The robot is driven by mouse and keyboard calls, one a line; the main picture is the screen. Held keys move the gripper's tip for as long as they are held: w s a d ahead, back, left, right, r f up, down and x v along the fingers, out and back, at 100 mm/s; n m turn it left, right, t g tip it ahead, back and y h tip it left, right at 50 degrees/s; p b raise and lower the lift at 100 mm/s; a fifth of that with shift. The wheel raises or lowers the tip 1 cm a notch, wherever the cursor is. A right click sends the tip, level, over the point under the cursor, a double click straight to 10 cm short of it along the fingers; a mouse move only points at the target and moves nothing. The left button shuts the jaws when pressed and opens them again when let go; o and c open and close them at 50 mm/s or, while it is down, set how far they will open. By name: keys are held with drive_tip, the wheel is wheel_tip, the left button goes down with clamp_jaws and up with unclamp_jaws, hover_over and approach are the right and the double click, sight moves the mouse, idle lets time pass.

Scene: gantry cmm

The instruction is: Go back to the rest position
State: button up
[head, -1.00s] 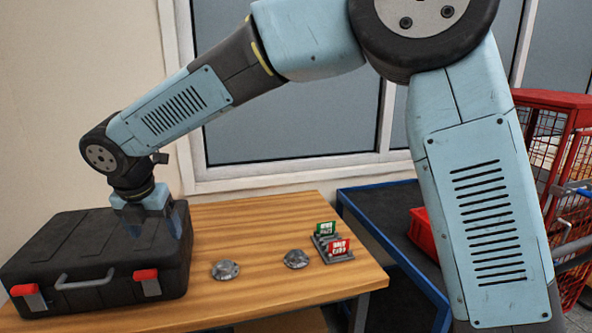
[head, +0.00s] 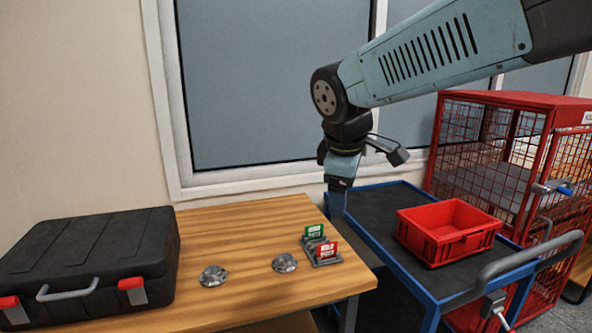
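My gripper (head: 338,203) hangs pointing down in the head view, in front of the gap between the wooden table (head: 232,238) and the blue-edged cart (head: 395,262). Its fingers show as one narrow shape, so I cannot tell whether they are apart. No held thing shows at its tip. The black case (head: 95,255) with red latches lies closed on the left of the table, well away from my gripper.
Two grey metal discs (head: 213,276) (head: 285,262) lie on the table, beside a small holder with a green tag (head: 314,231) and a red tag (head: 327,249). A red bin (head: 450,232) sits on the cart. A red mesh cage (head: 490,195) stands behind.

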drive_tip(key=s+d+f+m+t+y, duration=0.1)
drive_tip(key=s+d+f+m, duration=0.1)
drive_tip(key=s+d+m, duration=0.9)
drive_tip(key=shift+s+d+m, duration=0.15)
drive_tip(key=shift+d+m, duration=1.15)
drive_tip(key=shift+d, duration=0.45)
